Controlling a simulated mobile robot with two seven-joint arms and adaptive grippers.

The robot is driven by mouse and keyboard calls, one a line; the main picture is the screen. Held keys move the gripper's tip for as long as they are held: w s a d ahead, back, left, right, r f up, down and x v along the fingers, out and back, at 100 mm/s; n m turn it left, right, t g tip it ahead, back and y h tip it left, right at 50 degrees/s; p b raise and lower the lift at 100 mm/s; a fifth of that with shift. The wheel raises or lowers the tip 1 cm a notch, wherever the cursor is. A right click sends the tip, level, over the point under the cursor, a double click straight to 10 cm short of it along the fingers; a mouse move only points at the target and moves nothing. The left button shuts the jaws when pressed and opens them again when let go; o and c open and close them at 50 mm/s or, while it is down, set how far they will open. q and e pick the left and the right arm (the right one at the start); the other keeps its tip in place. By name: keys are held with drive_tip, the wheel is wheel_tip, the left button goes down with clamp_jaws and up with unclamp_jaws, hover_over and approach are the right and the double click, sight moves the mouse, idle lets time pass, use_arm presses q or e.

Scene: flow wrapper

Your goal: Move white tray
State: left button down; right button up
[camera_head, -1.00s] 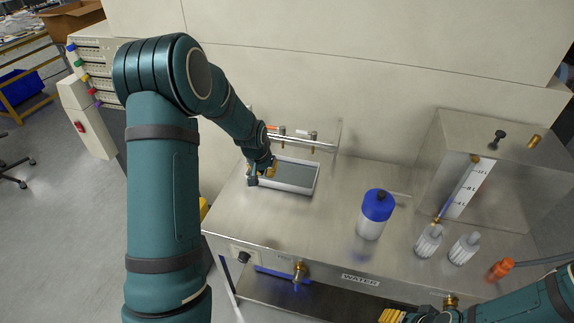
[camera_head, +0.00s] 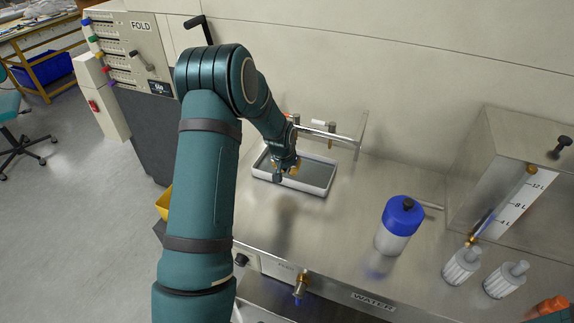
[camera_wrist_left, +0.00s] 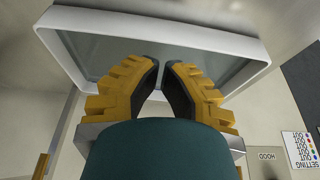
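The white tray (camera_head: 322,190) is a shallow rectangle with a grey inside. It sits at the back left of the steel counter, in front of a metal rail. In the left wrist view the tray's white rim (camera_wrist_left: 170,27) runs behind the two yellow fingers (camera_wrist_left: 161,72). A narrow gap shows between their dark pads, with nothing seen held in it. Whether the fingertips touch the tray is unclear.
The metal rail (camera_head: 325,133) and the wall stand just behind the tray. The counter's middle is clear.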

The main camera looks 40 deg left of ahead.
use_arm(q)
drive_tip(key=shift+x, duration=2.4)
use_arm(e)
drive_tip(key=shift+s+f, duration=0.1)
drive_tip(key=shift+f, duration=0.25)
use_arm(q)
drive_tip(key=shift+b, duration=0.3)
